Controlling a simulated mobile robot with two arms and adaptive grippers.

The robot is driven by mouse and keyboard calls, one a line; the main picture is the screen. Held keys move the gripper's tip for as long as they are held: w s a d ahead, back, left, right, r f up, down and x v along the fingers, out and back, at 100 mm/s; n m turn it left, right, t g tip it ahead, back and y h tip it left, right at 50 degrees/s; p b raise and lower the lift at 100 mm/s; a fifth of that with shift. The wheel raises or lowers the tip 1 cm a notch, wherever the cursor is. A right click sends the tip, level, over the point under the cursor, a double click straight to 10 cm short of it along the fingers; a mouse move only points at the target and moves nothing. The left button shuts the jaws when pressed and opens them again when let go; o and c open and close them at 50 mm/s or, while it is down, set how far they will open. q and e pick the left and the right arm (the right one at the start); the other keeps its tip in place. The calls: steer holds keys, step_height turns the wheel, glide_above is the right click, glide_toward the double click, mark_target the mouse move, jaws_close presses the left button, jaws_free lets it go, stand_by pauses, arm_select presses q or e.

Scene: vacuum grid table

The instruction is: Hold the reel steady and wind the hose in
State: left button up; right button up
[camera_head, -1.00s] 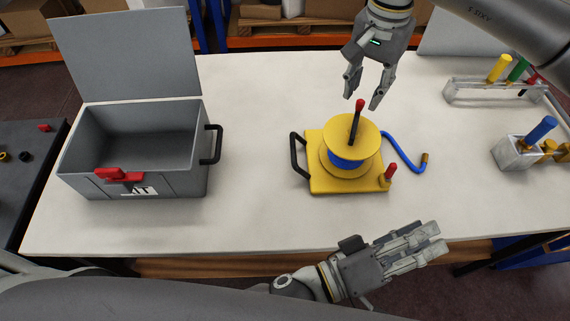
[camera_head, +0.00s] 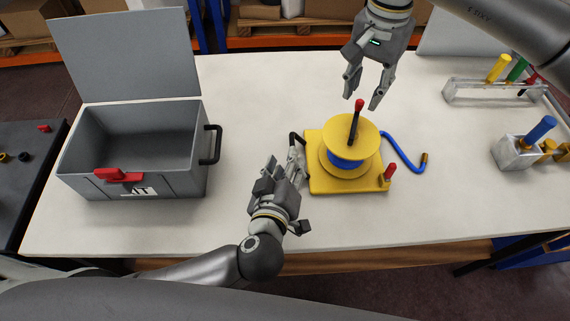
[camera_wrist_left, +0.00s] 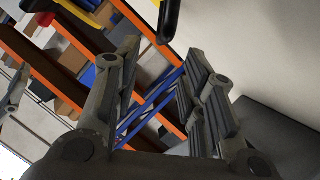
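The hose reel (camera_head: 316,180) is yellow and stands on the table, with a black carry handle on its left. Its drum carries a crank (camera_head: 354,128) with a red knob. The blue hose (camera_head: 401,152) runs off the drum to the right and ends in a brass tip on the table. My left gripper (camera_head: 286,162) is open beside the carry handle, partly hiding it. In the left wrist view a black bar, likely that handle (camera_wrist_left: 168,18), shows above the gap between the open fingers. My right gripper (camera_head: 361,98) is open and points down just above the crank knob.
An open grey box (camera_head: 185,182) with a red latch stands at the left of the table. A red-topped lever (camera_head: 390,172) is on the reel's right front corner. Racks with coloured handles (camera_head: 515,152) stand at the right.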

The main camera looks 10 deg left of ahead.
mark_target(291, 144)
arm_select(q)
steer(key=x, duration=1)
steer(key=shift+w+f, duration=0.1)
steer(key=shift+w, duration=0.2)
jaws_close()
